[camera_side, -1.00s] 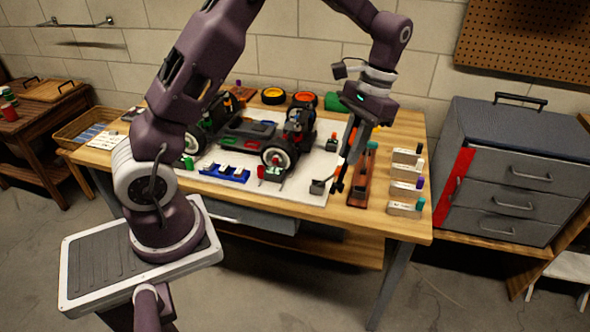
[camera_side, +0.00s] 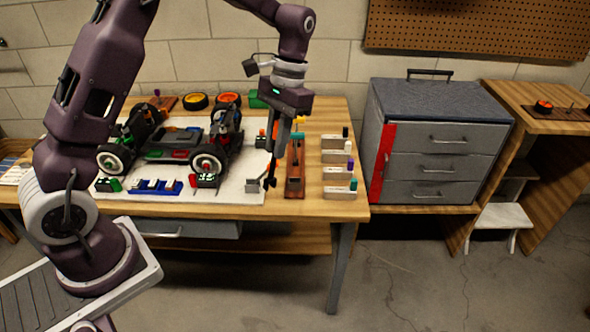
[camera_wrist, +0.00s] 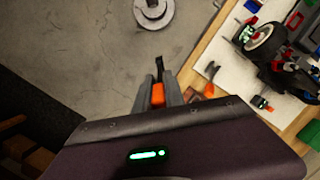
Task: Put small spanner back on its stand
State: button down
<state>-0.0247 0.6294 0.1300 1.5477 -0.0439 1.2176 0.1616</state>
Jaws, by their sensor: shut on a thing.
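My gripper (camera_side: 274,150) points down over the right part of the workbench, just left of a long wooden tool stand (camera_side: 294,186). In the wrist view, my gripper (camera_wrist: 160,92) is shut on a tool with an orange grip (camera_wrist: 158,95) and a dark end. I take it for the small spanner; its head shape is too small to tell. In the side view its dark lower part (camera_side: 270,182) hangs beside the stand, apparently apart from it. Tools with orange and teal handles (camera_side: 299,127) show at the stand's far end.
A partly built RC car (camera_side: 175,140) sits on a white mat left of the stand. A blue holder (camera_side: 155,187) and a small grey block (camera_side: 257,187) lie near the front. Several white labelled blocks (camera_side: 337,172) line the right. A grey drawer cabinet (camera_side: 440,150) stands beyond the bench.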

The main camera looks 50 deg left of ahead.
jog(key=w+a+f+m+t, duration=0.1)
jog(key=w+a+f+m, duration=0.2)
jog(key=w, duration=0.3)
jog(key=w+a+f+m+t, duration=0.1)
jog(key=w+a+f+m, duration=0.2)
jog(key=w+a+m, duration=0.2)
jog(key=shift+w+a+f+m+t, duration=0.3)
jog(key=shift+w+f+m+t, duration=0.15)
jog(key=shift+w, duration=0.6)
jog(key=shift+f, duration=2.55)
jog(key=shift+f, duration=1.9)
jog(key=c, duration=1.3)
grip_release()
